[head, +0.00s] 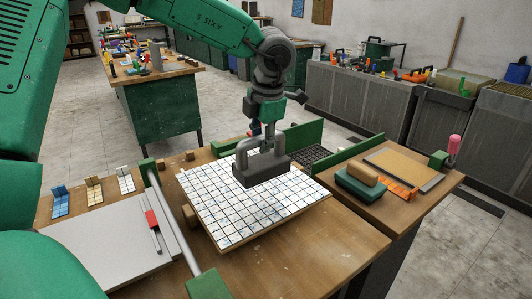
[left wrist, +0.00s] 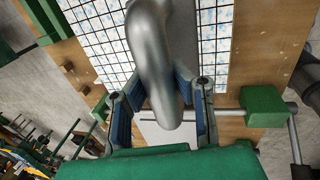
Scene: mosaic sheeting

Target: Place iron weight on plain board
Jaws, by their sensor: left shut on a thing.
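The iron weight (head: 262,172) is a dark grey block with an arched handle. It is over the white mosaic sheet (head: 218,215), near its far right part; I cannot tell if it touches the sheet. My left gripper (head: 267,140) is above the weight and shut on its handle. In the left wrist view the handle of the iron weight (left wrist: 152,55) runs between the fingers of my left gripper (left wrist: 165,108). A bare tan board (head: 402,165) lies at the right of the bench; I cannot tell if it is the plain board. My right gripper is not in view.
A pale flat panel (head: 100,250) with a metal bar and red slider lies at the left. A green block with a tan top (head: 361,181), orange pieces (head: 400,189) and a pink-handled tool (head: 453,148) lie at the right. The bench front is clear.

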